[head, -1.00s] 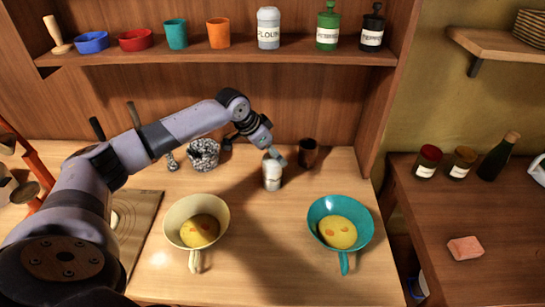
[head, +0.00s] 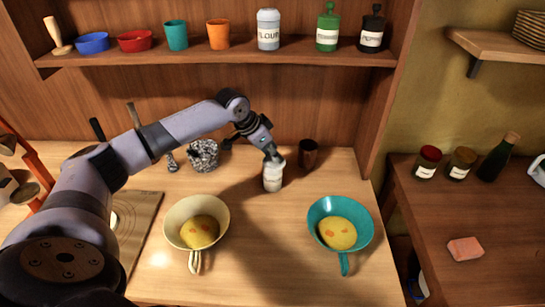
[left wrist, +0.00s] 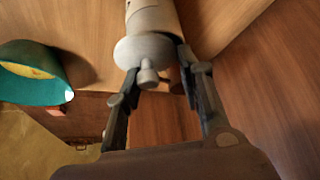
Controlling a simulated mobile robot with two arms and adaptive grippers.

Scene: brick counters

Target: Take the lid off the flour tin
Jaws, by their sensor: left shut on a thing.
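A small pale tin (head: 272,182) stands upright on the wooden counter, its label too small to read. In the left wrist view the tin's body (left wrist: 153,20) shows beyond its round lid (left wrist: 142,49), which has a small knob (left wrist: 148,77). My left gripper (head: 272,156) is at the tin's top, shut on the lid; its fingers (left wrist: 158,68) show on either side of the lid and knob. The lid looks seated on the tin. A larger white tin marked FLOUR (head: 268,30) stands on the shelf. My right gripper is not in view.
A cream pan (head: 180,215) and a teal pan (head: 322,207), each with yellow food, stand in front of the tin. A dark cup (head: 308,155) is close behind right; a speckled pot (head: 204,152) is behind left. The shelf (head: 230,57) runs above.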

